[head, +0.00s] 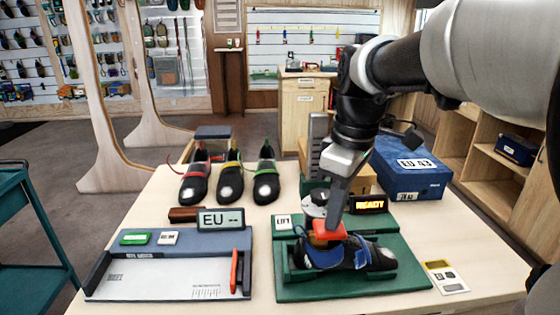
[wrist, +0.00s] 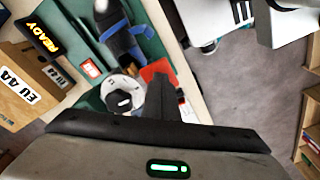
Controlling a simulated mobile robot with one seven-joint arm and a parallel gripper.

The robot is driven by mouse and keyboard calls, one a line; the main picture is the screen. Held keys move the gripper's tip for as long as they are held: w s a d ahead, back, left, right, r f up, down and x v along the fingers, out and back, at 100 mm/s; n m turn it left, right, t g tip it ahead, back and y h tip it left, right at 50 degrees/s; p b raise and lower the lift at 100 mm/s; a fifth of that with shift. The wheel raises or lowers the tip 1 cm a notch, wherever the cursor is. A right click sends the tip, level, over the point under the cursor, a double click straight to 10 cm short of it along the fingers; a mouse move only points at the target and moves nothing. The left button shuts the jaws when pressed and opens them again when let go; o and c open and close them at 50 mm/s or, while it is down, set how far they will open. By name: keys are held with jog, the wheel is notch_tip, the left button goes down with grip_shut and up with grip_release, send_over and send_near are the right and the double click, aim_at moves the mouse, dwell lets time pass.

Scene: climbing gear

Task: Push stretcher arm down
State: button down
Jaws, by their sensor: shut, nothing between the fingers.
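The stretcher is a green base (head: 410,282) on the table at front right, with a black and blue climbing shoe (head: 375,258) lying on it. A red pad (head: 328,231), which seems to be the end of the stretcher arm, sits above the shoe. My gripper (head: 333,222) is shut and points down at the red pad, its tips at or against it; I cannot tell if they touch. In the wrist view the red pad (wrist: 158,70) is just beyond the fingers, beside a round white dial (wrist: 122,96). The rest of the stretcher arm is largely hidden.
A display reading READY (head: 369,204) stands behind the stretcher. A blue measuring board (head: 165,270) with an "EU --" display (head: 221,219) is at the left. Three shoes (head: 229,180) stand behind it. Blue box EU 43 (head: 412,175) is at back right, and a card (head: 445,277) lies at front right.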

notch_tip(320, 180, down, 3)
jog(key=shift+r+b, duration=0.1)
jog(key=shift+b, duration=0.5)
jog(key=shift+d+r, duration=0.1)
jog(key=shift+r, duration=0.2)
jog(key=shift+s+d+r+p, duration=0.25)
jog(key=shift+s+d+p, duration=0.1)
jog(key=shift+s+d, duration=0.15)
jog(key=shift+s+d+r+p, duration=0.2)
jog(key=shift+s+d+p, duration=0.15)
jog(key=shift+d, duration=0.25)
notch_tip(320, 180, up, 17)
jog(key=s+d+p, duration=0.1)
jog(key=p, duration=0.4)
jog(key=shift+d+r+p, duration=0.2)
jog(key=shift+p, duration=0.1)
